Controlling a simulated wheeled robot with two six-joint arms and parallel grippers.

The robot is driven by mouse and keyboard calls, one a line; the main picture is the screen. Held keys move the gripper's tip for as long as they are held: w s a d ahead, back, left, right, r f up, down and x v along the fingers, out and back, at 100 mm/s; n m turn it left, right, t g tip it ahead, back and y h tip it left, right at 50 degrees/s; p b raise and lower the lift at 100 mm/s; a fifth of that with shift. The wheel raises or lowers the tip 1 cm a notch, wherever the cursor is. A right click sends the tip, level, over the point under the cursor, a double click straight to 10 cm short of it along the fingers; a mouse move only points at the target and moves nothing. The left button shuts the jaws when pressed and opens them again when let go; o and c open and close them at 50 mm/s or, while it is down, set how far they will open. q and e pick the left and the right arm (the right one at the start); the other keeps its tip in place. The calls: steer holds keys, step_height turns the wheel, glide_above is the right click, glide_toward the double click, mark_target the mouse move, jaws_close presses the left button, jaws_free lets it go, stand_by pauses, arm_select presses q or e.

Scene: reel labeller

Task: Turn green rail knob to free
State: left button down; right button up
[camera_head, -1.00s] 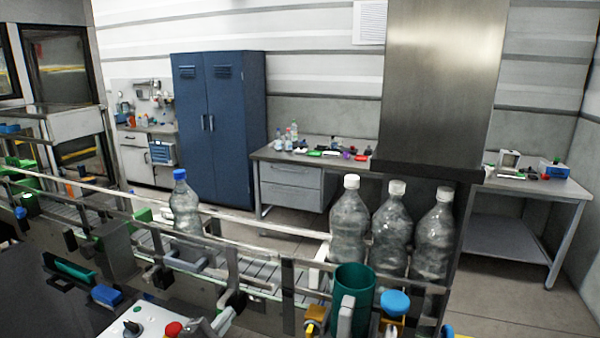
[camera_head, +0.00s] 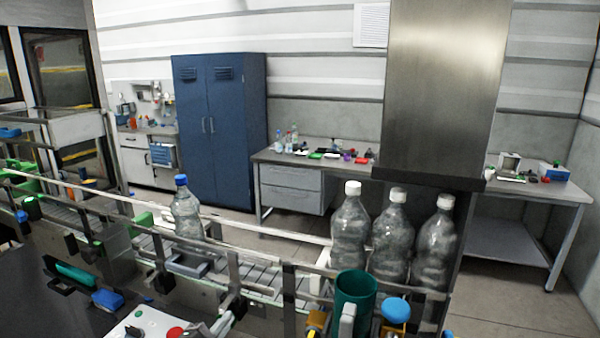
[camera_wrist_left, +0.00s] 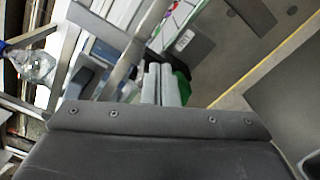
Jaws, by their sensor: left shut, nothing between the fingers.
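My left gripper (camera_head: 220,323) is at the lower edge of the head view, beside the red button and in front of the conveyor rail. In the left wrist view its two pale fingers (camera_wrist_left: 161,85) are shut together with nothing between them. A dark green part (camera_wrist_left: 183,86), perhaps the green rail knob, shows just beside and behind the fingers. It is partly hidden by them, so I cannot tell its setting or whether they touch it. I cannot pick the knob out in the head view. My right gripper is not in view.
A blue-capped bottle (camera_head: 187,212) stands upright on the conveyor behind the guide rails. Three white-capped bottles stand further right. A teal cylinder (camera_head: 356,292) and a blue-topped part (camera_head: 396,310) stand at the front. A red button (camera_head: 175,333) sits left of the gripper.

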arm_select(q)
steer(key=v, duration=0.5)
steer(key=shift+s+p, duration=0.3)
steer(key=w+d+f+m+b, duration=0.3)
steer(key=w+m+b, duration=0.2)
steer(key=b, duration=0.3)
steer(key=shift+d+f+m, duration=0.25)
steer(key=shift+m, duration=0.25)
stand_by(0.3)
steer(key=shift+w+a, duration=0.2)
steer(key=shift+a, duration=0.05)
stand_by(0.6)
steer(key=shift+r+p, duration=0.25)
steer(key=shift+p, duration=0.15)
steer(key=shift+s+d+f, duration=0.15)
steer(key=shift+d, duration=0.05)
stand_by(0.4)
